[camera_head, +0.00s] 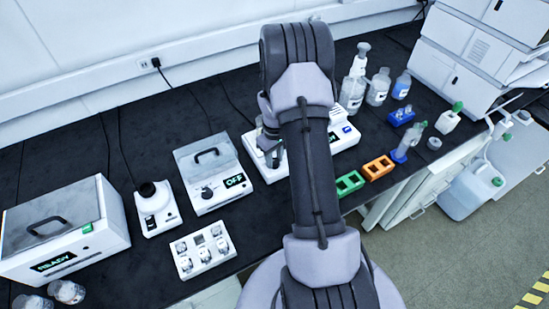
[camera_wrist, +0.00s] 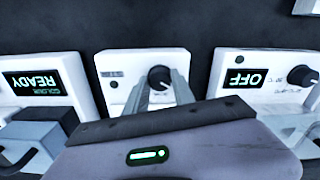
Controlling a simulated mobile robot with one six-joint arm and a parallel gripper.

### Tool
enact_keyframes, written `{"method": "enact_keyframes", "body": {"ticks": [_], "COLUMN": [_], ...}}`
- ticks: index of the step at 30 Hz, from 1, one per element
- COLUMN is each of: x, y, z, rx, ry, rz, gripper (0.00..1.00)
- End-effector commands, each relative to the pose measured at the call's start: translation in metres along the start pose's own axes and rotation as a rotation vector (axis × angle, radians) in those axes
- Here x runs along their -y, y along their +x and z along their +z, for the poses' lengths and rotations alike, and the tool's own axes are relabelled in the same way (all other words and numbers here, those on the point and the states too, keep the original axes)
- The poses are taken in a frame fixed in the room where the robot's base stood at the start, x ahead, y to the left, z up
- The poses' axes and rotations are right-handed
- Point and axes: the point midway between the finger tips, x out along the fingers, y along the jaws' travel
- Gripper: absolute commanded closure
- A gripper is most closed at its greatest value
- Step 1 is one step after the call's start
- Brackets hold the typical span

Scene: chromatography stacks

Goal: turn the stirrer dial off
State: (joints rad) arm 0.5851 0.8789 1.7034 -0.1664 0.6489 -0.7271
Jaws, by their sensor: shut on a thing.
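The stirrer is the white box (camera_wrist: 115,90) in the middle of the wrist view, with a round black dial (camera_wrist: 160,77) on its face. My gripper (camera_wrist: 162,80) has one finger on each side of the dial and is shut on it. The fingers cover part of the dial, so its setting cannot be read. In the head view the stirrer (camera_head: 270,176) is partly hidden behind my arm, with my gripper (camera_head: 269,134) at its top.
A lidded device (camera_head: 210,168) with an OFF display stands left of the stirrer in the head view. In the wrist view a COLOUR READY device (camera_wrist: 45,85) stands left. Green (camera_head: 349,183) and orange (camera_head: 378,168) racks sit near the bench's front edge.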

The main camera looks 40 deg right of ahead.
Motion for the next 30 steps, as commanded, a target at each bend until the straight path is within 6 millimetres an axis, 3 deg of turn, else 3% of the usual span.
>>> {"method": "enact_keyframes", "body": {"ticks": [1, 4, 13, 16, 20, 27, 30], "x": [0.000, 0.000, 0.000, 0.000, 0.000, 0.000, 0.000], "y": [0.000, 0.000, -0.001, -0.011, -0.043, -0.123, -0.148], "z": [0.000, 0.000, 0.000, -0.001, -0.001, -0.001, -0.001], "rx": [0.000, 0.000, 0.000, -0.002, -0.003, -0.003, -0.003], "ry": [-0.002, -0.001, 0.000, 0.000, 0.000, 0.000, 0.000], "rz": [0.001, 0.000, 0.000, 0.001, 0.002, 0.002, 0.002], "gripper": [0.66, 0.48, 0.48, 0.48, 0.48, 0.48, 0.48]}}
